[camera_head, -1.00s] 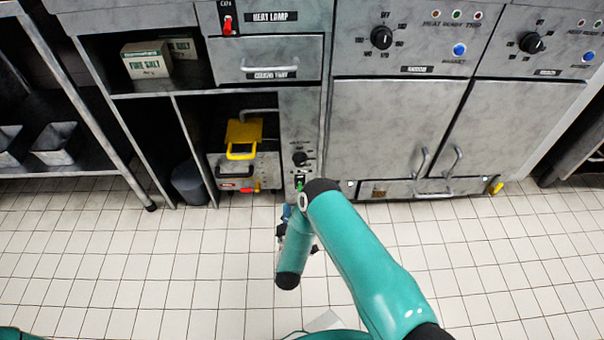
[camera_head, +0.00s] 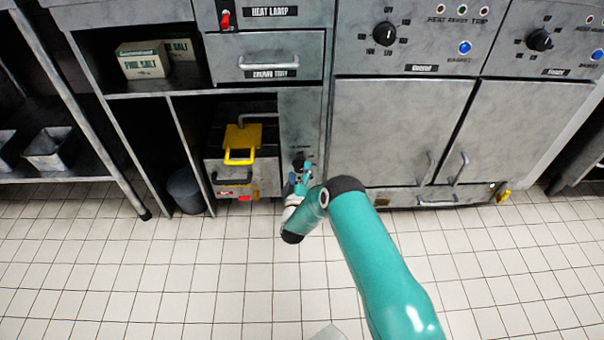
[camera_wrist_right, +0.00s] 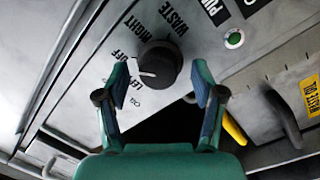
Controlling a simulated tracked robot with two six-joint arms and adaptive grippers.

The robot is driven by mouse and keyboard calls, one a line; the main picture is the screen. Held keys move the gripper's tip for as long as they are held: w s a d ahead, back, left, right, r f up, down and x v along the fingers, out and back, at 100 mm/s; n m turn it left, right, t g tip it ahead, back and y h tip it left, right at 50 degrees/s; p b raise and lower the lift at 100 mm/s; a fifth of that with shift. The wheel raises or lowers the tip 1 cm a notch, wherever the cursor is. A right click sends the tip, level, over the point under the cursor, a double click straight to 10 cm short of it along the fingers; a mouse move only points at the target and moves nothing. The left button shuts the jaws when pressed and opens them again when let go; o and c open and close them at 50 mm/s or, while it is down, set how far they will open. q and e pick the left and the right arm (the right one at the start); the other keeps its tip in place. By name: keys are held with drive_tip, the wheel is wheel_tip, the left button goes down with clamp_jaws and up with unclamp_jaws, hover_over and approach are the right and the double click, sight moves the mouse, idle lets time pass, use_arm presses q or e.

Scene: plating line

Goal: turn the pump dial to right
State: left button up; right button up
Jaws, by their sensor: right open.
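The pump dial (camera_wrist_right: 160,62) is a round black knob on a grey panel, with a white pointer line towards the left of the wrist view. Labels reading LEFT, OFF, RIGHT and WASTE surround it. My right gripper (camera_wrist_right: 161,80) is open, with one blue-padded finger on each side of the dial; I cannot tell whether they touch it. In the head view the right gripper (camera_head: 302,180) is at the narrow panel and the dial (camera_head: 298,162) shows just above it, partly hidden. My left gripper is out of view.
A green indicator (camera_wrist_right: 234,39) and a PUMP label are beside the dial. A yellow handle (camera_head: 241,146) stands in the open bay to the left. Fryer doors (camera_head: 396,130) are on the right. The tiled floor (camera_head: 200,270) in front is clear.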

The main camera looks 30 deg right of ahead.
drive_tip(key=shift+w+d, duration=0.25)
